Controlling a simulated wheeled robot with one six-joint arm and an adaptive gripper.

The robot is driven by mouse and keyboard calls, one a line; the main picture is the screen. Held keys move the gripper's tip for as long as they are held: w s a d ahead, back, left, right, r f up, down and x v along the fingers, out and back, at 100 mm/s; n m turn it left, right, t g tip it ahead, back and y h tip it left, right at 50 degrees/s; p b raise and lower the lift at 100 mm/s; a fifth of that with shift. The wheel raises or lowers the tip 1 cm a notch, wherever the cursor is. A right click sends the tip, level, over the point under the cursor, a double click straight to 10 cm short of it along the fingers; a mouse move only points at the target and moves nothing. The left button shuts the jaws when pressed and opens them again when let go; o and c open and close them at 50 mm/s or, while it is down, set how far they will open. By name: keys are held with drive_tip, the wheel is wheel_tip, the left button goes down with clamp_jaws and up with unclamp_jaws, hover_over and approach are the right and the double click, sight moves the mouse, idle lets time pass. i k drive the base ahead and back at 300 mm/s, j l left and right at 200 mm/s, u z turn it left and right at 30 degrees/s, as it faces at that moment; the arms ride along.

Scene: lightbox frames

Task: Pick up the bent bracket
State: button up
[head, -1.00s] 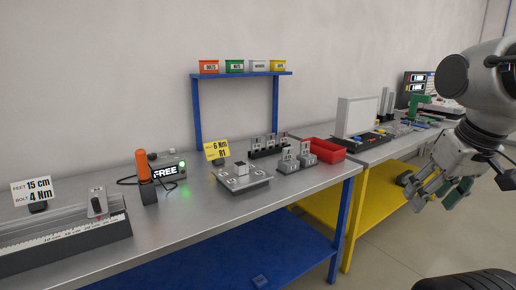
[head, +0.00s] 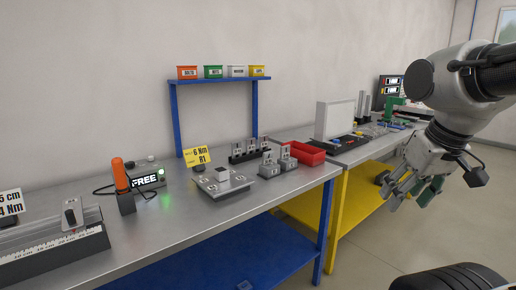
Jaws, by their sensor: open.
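Small grey metal brackets stand upright in a black rack (head: 250,154) on the steel bench. More bracket-like pieces stand on two grey blocks (head: 278,164) in front of it. At this size I cannot tell which piece is the bent bracket. My gripper (head: 404,196) is at the right, in front of the yellow-framed bench, pointing down and left. Its fingers are apart, with no bracket seen between them. It is well away from the racks and blocks.
A red tray (head: 303,152) sits at the steel bench's right end. A grey fixture plate (head: 224,183) with a pale block, an orange-handled tool (head: 120,174) and a ruler rail (head: 55,240) share the bench (head: 165,235). Floor shows at the right.

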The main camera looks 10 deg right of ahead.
sight(267, 156)
drive_tip(key=i+l+u, duration=0.15)
drive_tip(key=i+l, duration=0.15)
drive_tip(key=i+l+u, duration=0.15)
drive_tip(key=l, duration=0.3)
drive_tip(key=i+l+u, duration=0.1)
drive_tip(key=i+l, duration=0.2)
drive_tip(key=l, duration=0.1)
